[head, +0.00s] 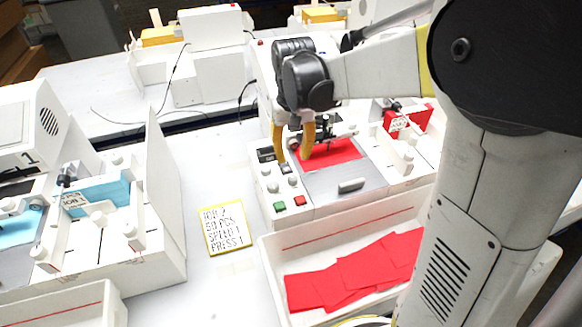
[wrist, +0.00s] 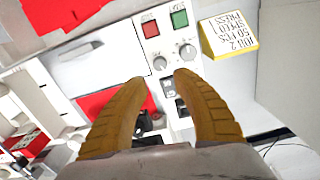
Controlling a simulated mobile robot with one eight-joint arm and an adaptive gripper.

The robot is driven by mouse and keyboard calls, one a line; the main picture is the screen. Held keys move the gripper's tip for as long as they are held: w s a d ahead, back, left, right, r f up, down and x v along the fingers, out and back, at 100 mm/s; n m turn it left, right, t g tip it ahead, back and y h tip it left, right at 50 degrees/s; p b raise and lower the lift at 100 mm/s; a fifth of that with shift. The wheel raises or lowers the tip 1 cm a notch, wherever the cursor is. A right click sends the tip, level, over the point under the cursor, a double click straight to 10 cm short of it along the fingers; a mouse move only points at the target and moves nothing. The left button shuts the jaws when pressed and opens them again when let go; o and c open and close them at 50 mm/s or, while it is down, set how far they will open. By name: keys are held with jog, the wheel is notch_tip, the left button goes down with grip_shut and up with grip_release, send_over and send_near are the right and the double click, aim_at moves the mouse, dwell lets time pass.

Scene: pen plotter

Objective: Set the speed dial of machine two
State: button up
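Machine two (head: 320,185) is the white machine in the middle, with red sheets. Its control strip has two round grey knobs; one shows in the wrist view (wrist: 159,63) and the other beside it (wrist: 187,51). I cannot read which is the speed dial. A green button (head: 279,207) and a red button (head: 299,200) sit at the strip's front end. My gripper (head: 292,158) points down over the strip, behind the knobs. Its yellow fingers are apart with nothing between the tips (wrist: 162,78). Neither finger visibly holds a knob.
A job card (head: 226,229) on the table reads "JOB 2, 50 PCS, SPEED 1, PRESS". A white tray (head: 268,262) with red sheets stands in front of machine two. Another machine (head: 130,235) with blue sheets stands at the left. Table between them is mostly clear.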

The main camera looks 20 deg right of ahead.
aim_at(293, 177)
notch_tip(293, 177, down, 9)
jog(key=b, duration=0.2)
jog(key=shift+b, duration=0.3)
grip_shut()
